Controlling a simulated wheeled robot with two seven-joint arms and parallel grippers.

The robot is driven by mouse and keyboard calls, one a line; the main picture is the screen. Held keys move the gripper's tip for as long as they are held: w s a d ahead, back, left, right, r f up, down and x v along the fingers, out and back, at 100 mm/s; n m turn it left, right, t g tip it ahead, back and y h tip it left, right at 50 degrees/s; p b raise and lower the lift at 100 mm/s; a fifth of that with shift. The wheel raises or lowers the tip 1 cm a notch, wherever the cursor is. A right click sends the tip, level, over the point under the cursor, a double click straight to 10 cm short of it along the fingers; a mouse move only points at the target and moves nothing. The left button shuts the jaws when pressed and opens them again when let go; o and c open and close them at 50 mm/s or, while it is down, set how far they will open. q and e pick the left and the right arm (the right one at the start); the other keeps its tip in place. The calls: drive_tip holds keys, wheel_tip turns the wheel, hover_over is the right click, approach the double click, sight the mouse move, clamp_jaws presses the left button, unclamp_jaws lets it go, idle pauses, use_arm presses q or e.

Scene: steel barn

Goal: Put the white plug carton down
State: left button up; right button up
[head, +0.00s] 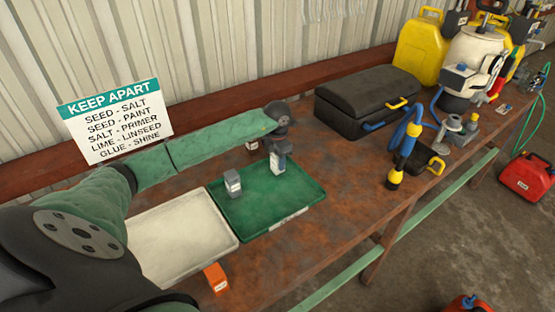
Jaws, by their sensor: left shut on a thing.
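My left arm reaches in from the left across the bench, and my left gripper (277,151) points down at the back of the green tray (290,205). It is shut on the white plug carton (278,166), which is upright over the tray's back right part. I cannot tell whether the carton's bottom touches the tray. The fingers hide its upper part. Another pale grey-white carton (233,184) stands in the tray's back left part, apart from the held one. My right gripper is not in view.
A cream tray (180,245) adjoins the green tray on the left. An orange box (216,280) stands before them. A small carton (252,145) is behind the green tray. A black case (368,100) is to the right. A "KEEP APART" sign (115,121) stands behind. The green tray's front is clear.

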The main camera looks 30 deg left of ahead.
use_arm(q)
drive_tip(key=shift+f, duration=0.45)
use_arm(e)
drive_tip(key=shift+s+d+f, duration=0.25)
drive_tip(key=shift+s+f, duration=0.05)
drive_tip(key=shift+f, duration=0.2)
use_arm(q)
drive_tip(key=shift+f, duration=0.1)
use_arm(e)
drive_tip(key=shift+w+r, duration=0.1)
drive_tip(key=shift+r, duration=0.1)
use_arm(q)
drive_tip(key=o, duration=0.9)
drive_tip(key=shift+o, duration=0.5)
